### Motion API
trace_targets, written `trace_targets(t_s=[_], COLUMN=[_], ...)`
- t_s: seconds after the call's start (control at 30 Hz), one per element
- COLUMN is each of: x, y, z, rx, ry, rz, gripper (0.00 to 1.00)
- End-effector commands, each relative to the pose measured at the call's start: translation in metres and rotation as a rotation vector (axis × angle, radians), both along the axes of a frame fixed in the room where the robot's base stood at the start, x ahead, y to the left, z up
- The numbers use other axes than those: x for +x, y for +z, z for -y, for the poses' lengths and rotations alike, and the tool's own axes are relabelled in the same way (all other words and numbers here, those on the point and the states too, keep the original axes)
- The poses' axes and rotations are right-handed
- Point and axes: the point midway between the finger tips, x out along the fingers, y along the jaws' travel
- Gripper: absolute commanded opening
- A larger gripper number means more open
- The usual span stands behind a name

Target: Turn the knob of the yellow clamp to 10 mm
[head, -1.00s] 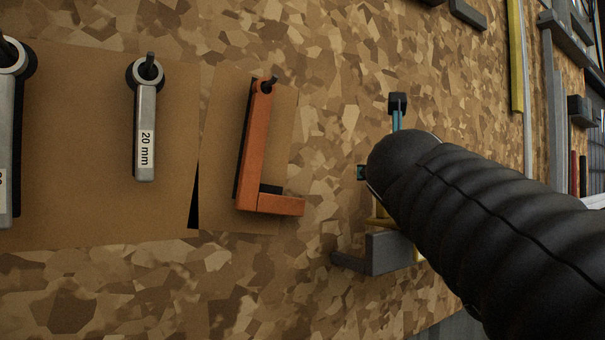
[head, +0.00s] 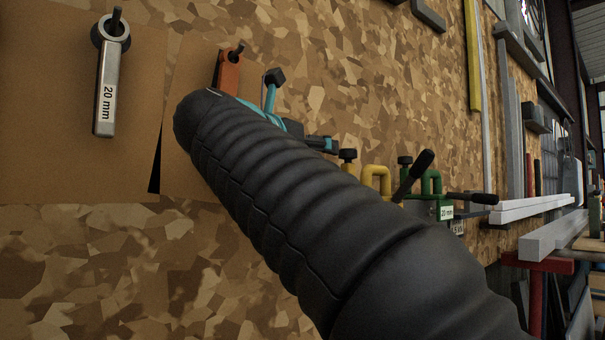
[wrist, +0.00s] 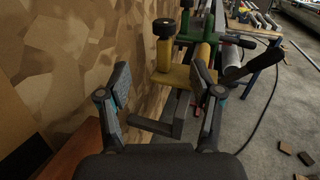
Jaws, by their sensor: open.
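The yellow clamp (head: 377,178) is in the head view, right of my arm, partly hidden by it. A black knob (head: 347,155) on a yellow stem stands at its left. In the wrist view the yellow clamp (wrist: 172,76) lies ahead of my gripper, seen between and behind the fingers, with the black knob (wrist: 163,27) above it. My gripper (wrist: 160,84) is open, its two fingers wide apart with nothing held. In the head view my gripper (head: 298,112) is mostly behind my arm. I cannot read any setting on the yellow clamp.
A green clamp (head: 432,185) with a 20 mm label (head: 446,212) is beyond the yellow one. A black handle (head: 415,175) juts out beside them. A grey 20 mm piece (head: 107,90) and an orange piece (head: 228,72) hang on the board at left. White beams (head: 530,207) lie at right.

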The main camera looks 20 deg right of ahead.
Motion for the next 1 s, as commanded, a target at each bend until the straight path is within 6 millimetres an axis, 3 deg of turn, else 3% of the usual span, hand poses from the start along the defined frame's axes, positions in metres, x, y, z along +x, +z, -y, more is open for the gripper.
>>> trace_targets(t_s=[0.13,0.33,1.0], x=[-0.005,0.002,0.063], y=[-0.001,0.001,0.001], z=[-0.009,0.001,0.089], rx=[0.007,0.006,0.006], ry=[-0.048,-0.058,-0.058], rz=[0.028,0.03,0.03], gripper=[0.65,0.65,0.65])
